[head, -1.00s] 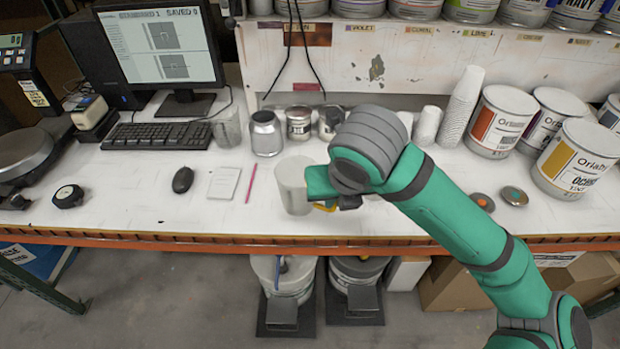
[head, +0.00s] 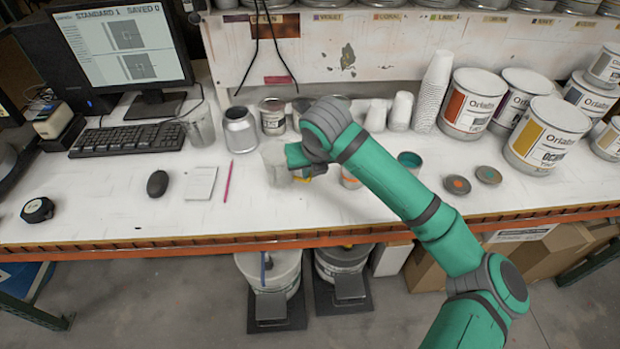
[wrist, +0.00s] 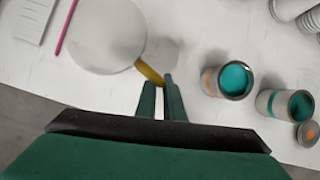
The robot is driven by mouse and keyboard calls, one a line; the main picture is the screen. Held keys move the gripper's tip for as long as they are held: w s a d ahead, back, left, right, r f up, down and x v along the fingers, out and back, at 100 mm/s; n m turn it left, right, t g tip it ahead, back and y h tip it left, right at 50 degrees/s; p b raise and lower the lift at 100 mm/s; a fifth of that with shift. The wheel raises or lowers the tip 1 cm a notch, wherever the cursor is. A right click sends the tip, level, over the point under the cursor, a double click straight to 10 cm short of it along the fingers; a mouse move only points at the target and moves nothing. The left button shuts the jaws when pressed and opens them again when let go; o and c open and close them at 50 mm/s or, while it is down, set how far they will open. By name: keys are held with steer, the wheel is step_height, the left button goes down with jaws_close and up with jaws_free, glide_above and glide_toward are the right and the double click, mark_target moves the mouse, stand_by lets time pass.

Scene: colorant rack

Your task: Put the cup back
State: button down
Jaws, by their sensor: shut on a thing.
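The cup (head: 274,166) is a pale, translucent vessel with a yellow handle, near the front middle of the bench. In the wrist view it is a large round pale shape (wrist: 105,35) at the upper left, with its handle (wrist: 149,73) towards the fingers. My gripper (head: 299,174) is to the right of the cup and shut on the handle. Its two green fingers (wrist: 161,98) are close together at the handle's end in the wrist view. I cannot tell whether the cup's base touches the bench.
Two small teal-filled cans (wrist: 234,80) (wrist: 285,104) stand right of my gripper. Small metal cans (head: 240,130), stacked white cups (head: 433,92) and large paint cans (head: 473,103) stand behind. A pink pencil (head: 227,182), notepad (head: 200,184) and mouse (head: 157,183) lie left.

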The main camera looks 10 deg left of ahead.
mark_target(310, 179)
steer(key=shift+w+a+f, duration=0.1)
steer(key=shift+w+f, duration=0.1)
steer(key=shift+f, duration=0.85)
steer(key=shift+w+f, duration=0.2)
steer(key=shift+f, duration=0.8)
steer(key=c, duration=1.9)
jaws_free()
steer(key=shift+f, duration=0.1)
steer(key=shift+o, duration=0.2)
steer(key=v, duration=1.2)
steer(key=shift+w, duration=0.1)
